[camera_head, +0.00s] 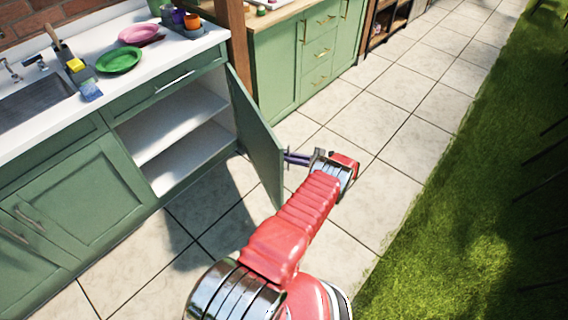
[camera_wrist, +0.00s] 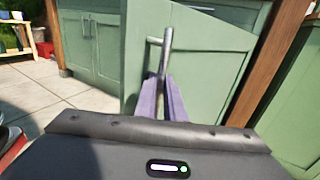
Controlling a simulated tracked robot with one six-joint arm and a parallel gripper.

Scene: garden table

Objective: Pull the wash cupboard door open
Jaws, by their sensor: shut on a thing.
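The green wash cupboard door (camera_head: 256,136) stands wide open in the head view, swung out from the cupboard (camera_head: 180,130), whose white shelves show inside. In the wrist view the door (camera_wrist: 205,72) faces me and its metal bar handle (camera_wrist: 166,42) runs between my purple fingers. My gripper (camera_head: 287,158) is at the outer face of the door in the head view. In the wrist view my gripper (camera_wrist: 164,95) is shut on the handle. The door hides the handle's far end from the head view.
A white counter (camera_head: 185,45) with a sink (camera_head: 35,102), a green plate (camera_head: 120,60) and a pink plate (camera_head: 139,34) runs above the cupboard. More green cupboards (camera_head: 283,72) stand beyond a wooden post (camera_head: 236,50). Paved floor (camera_head: 400,125) is clear to the right, with grass (camera_head: 470,220) beyond.

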